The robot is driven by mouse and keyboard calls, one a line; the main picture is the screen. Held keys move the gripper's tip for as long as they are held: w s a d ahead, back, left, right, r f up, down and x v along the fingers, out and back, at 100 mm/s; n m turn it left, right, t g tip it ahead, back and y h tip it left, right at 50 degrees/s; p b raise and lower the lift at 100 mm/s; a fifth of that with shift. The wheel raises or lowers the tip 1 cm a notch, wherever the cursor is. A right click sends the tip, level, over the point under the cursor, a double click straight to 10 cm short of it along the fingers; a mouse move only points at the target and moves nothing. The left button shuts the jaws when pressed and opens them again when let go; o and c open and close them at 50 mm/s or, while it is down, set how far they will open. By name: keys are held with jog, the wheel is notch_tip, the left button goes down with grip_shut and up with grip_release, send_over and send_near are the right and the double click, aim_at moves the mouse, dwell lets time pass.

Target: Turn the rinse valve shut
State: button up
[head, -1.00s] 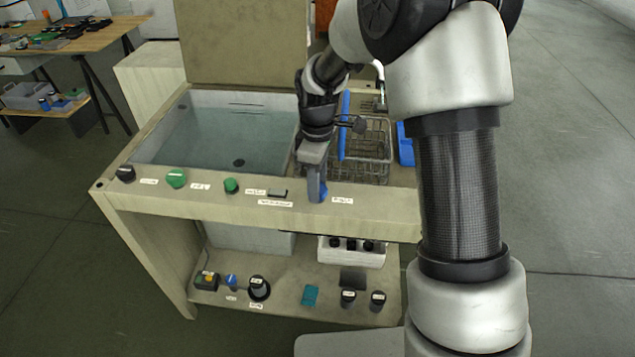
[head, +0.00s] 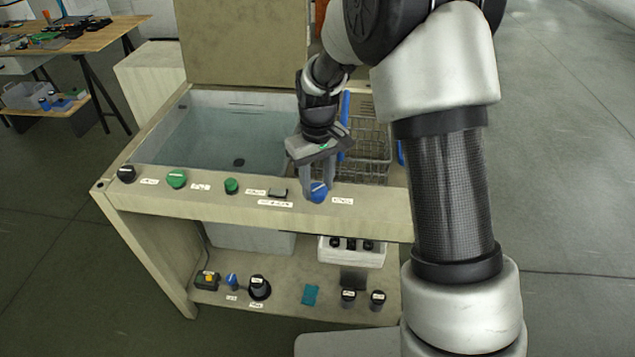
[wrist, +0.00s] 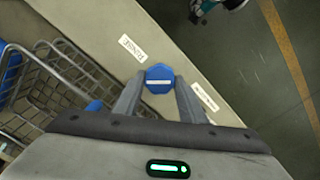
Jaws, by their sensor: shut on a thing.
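The rinse valve is a blue knob (head: 319,192) on the front ledge of the bench, at the right end of a row of knobs. Its label beside it appears to read "RINSE" in the wrist view. My gripper (head: 318,188) reaches down from above and is shut on the blue knob, one finger on each side. In the wrist view the blue knob (wrist: 159,78) sits between the fingertips, with a white stripe across its top. The knob's lower part is hidden.
A black knob (head: 126,174) and green knobs (head: 177,179) (head: 231,186) sit further left on the ledge. A water-filled basin (head: 180,95) lies behind them. A wire basket (head: 375,140) stands behind my gripper. A lower shelf (head: 275,310) holds several small items.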

aim_at(317, 188)
jog(key=m, duration=0.4)
jog(key=shift+m, duration=0.3)
jog(key=shift+m+p, duration=0.55)
jog(key=shift+m, duration=1.65)
jog(key=o, duration=1.1)
jog(key=shift+c, duration=0.2)
jog(key=shift+r, duration=0.1)
notch_tip(317, 188, up, 17)
jog(key=p, duration=0.1)
jog(key=shift+r, duration=0.15)
